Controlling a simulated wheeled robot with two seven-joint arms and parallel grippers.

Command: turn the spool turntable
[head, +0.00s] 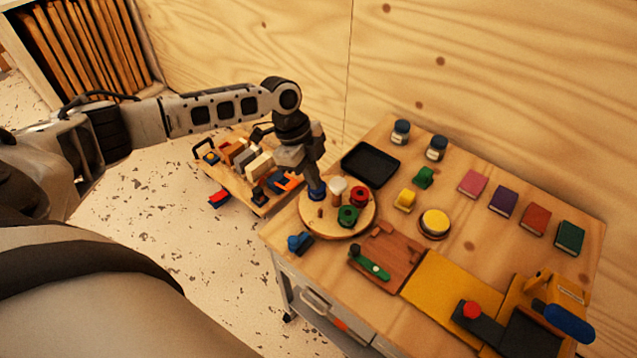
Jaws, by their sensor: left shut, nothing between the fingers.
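The spool turntable (330,224) is a round wooden disc near the left end of the workbench. On it stand a red spool (359,196), a green spool (347,216), a blue spool (317,192) and a white-topped wooden peg (337,187). My left gripper (315,183) points down at the disc's back left, with its fingers shut and empty. Its tips are right at the blue spool and partly cover it; I cannot tell whether they touch it. My right gripper is not in view.
A black tray (371,164) lies behind the turntable. A blue tool (300,242) lies at the front left. A wooden board with a green-handled tool (372,265) is in front. A yellow round pad (434,223) is to the right. A cart (233,190) with blocks stands left.

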